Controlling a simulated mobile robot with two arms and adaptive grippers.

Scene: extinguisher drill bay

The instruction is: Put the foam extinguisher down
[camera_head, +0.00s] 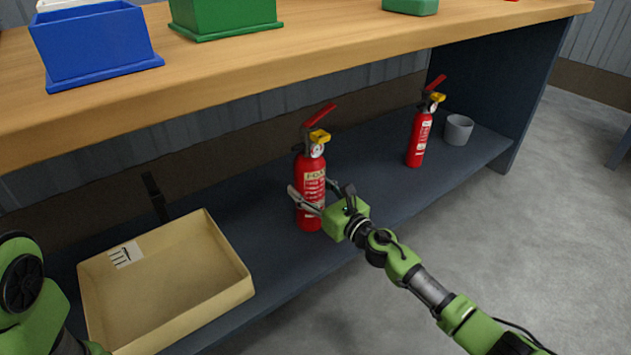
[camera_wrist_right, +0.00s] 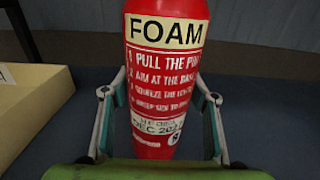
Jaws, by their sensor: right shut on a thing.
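The foam extinguisher (camera_head: 311,180) is red with a cream label, a yellow part and a red handle on top. It is upright at the lower shelf (camera_head: 375,205) under the bench; I cannot tell whether its base touches the shelf. My right gripper (camera_head: 316,198) is shut on its body, a finger on each side. In the right wrist view the extinguisher (camera_wrist_right: 166,85) shows the word FOAM, and the gripper's fingers (camera_wrist_right: 160,115) flank its lower part. The left arm shows at the lower left of the head view, but its gripper is out of frame.
An open cardboard box (camera_head: 240,292) stands left of the extinguisher on the shelf. A second red extinguisher (camera_head: 418,138) and a grey cup (camera_head: 457,130) stand to the right. Blue (camera_head: 95,45) and green (camera_head: 225,15) bins sit on the wooden benchtop (camera_head: 300,60) above.

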